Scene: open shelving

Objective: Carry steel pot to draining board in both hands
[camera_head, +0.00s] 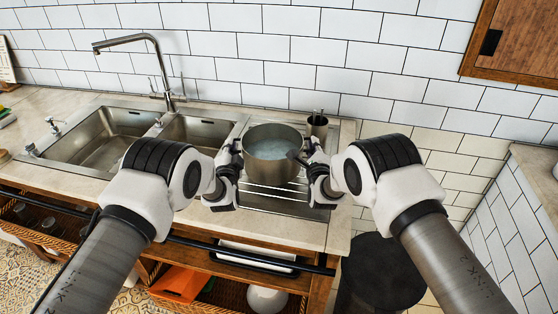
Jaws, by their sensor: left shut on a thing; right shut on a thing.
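The steel pot (272,167) is in the middle of the head view, upright, with a pale, bluish inside that looks like water. My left gripper (238,158) is shut on the pot's left side and my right gripper (306,160) is shut on its right side. The handles are mostly hidden by the grippers. The ribbed draining board (262,201) is right of the sinks, and the pot appears over it. I cannot tell whether the pot's base touches the board.
A double sink (108,142) with a tall tap (150,60) lies to the left. A dark cup (317,124) stands close behind the pot, to its right. A wooden wall cabinet (525,40) hangs at upper right.

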